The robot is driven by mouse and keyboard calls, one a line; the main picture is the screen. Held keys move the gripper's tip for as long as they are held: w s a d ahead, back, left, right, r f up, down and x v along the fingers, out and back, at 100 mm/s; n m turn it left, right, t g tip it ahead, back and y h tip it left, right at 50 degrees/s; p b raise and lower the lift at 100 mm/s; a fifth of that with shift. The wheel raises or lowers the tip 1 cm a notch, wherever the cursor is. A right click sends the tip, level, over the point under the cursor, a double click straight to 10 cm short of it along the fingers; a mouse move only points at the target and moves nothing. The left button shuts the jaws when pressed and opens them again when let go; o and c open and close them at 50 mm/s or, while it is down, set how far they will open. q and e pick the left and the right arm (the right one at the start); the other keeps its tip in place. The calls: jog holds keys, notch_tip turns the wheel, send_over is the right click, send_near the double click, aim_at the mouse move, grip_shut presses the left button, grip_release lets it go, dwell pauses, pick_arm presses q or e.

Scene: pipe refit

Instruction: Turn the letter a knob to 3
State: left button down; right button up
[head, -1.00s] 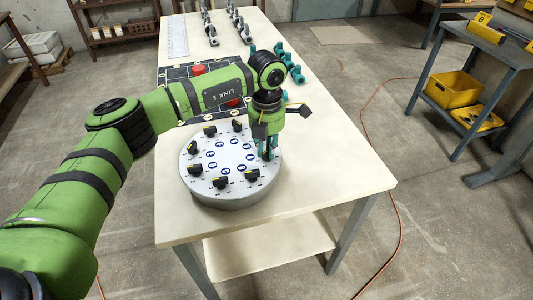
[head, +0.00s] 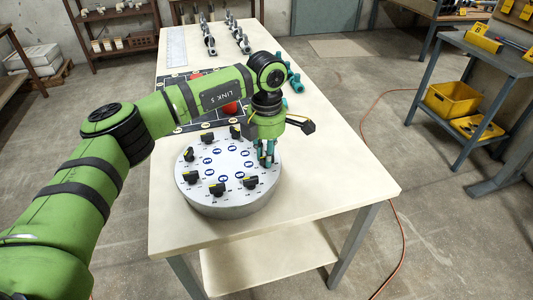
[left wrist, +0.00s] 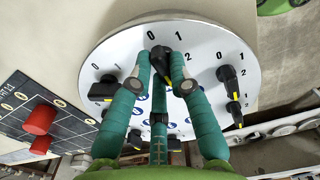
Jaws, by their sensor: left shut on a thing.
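A round grey-white dial disc (head: 228,200) lies on the table with several black knobs around its rim and blue letter badges inside. My left gripper (head: 267,158) points down at the disc's right side. In the left wrist view the gripper (left wrist: 160,86) has its teal fingers shut on a black knob (left wrist: 164,62) with a yellow pointer mark. Numbers such as 0, 1 and 2 show around this knob. The fingers hide part of its scale, and its letter is too small to read. My right gripper is out of view.
Neighbouring knobs stand close on both sides, one (left wrist: 103,90) left and one (left wrist: 228,78) right. A dark marked board (left wrist: 62,118) with red pieces lies behind the disc. Teal pipe fittings (head: 294,80) lie farther back. The table's front right (head: 330,185) is clear.

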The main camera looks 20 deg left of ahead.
pick_arm(q)
jog(key=c, duration=1.1)
grip_release()
jog(key=shift+c, duration=0.2)
notch_tip(320, 180, up, 12)
